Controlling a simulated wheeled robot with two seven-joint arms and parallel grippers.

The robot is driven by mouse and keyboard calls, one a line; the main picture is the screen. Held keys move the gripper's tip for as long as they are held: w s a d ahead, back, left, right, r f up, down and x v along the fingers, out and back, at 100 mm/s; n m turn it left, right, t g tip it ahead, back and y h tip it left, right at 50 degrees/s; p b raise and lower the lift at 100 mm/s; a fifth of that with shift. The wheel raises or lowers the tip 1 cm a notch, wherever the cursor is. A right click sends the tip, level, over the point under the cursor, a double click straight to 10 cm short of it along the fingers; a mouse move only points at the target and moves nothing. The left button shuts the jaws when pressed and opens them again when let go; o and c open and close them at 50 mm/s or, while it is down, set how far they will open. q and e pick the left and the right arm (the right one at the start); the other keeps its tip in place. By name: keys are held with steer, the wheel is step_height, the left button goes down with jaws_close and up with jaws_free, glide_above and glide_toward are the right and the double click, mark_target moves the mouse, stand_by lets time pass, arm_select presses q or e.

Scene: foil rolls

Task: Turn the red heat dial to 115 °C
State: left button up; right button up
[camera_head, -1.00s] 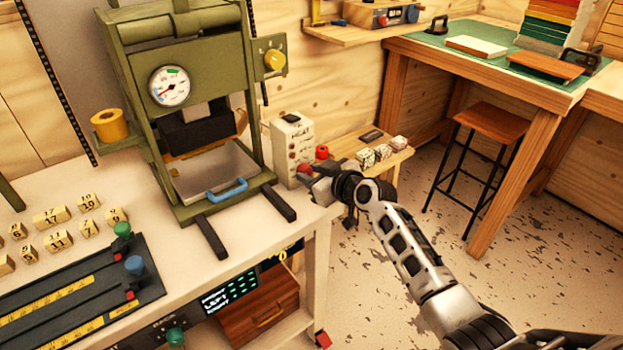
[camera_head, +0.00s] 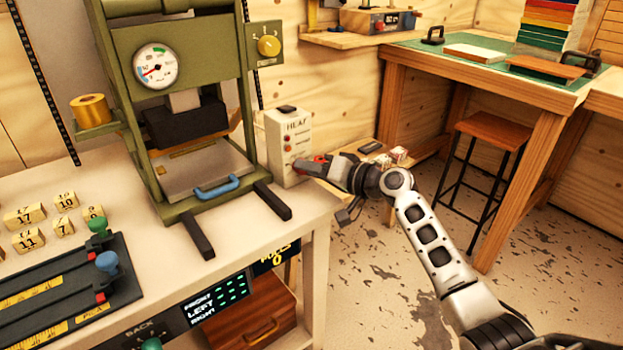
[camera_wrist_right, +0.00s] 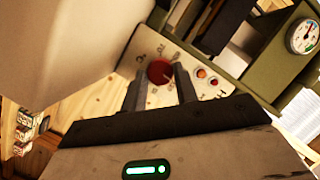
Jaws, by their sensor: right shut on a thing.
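The heat box (camera_head: 289,146), a pale upright case labelled HEAT, stands on the bench to the right of the green press. Its round red heat dial (camera_wrist_right: 160,72) shows in the right wrist view, low on the box's front face, between my right fingertips. Two small lamps (camera_wrist_right: 208,76) sit beside it. My right gripper (camera_wrist_right: 160,82) is shut on the dial, one finger on each side. In the head view the right gripper (camera_head: 304,167) reaches the box from the right and mostly hides the dial. The scale numbers are too small to read. My left gripper is out of view.
The green press (camera_head: 185,130) with a round gauge (camera_head: 155,66) stands just left of the box. A low wooden shelf with small blocks (camera_head: 398,154) lies behind my right wrist. A stool (camera_head: 487,135) and workbench stand at the right.

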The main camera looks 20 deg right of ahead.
arm_select(q)
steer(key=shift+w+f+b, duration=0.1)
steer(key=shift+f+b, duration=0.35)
steer(key=shift+b, duration=0.35)
arm_select(e)
steer(key=shift+f+m+y, duration=0.15)
steer(key=shift+m+y, duration=0.35)
steer(key=shift+m, duration=0.6)
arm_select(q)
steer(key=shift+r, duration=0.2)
arm_select(e)
steer(key=o, duration=1)
steer(key=shift+c, duration=0.2)
arm_select(q)
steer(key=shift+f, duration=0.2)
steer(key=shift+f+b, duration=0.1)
steer(key=shift+b, duration=0.4)
arm_select(e)
steer(key=v, duration=1.6)
steer(key=shift+f, duration=0.1)
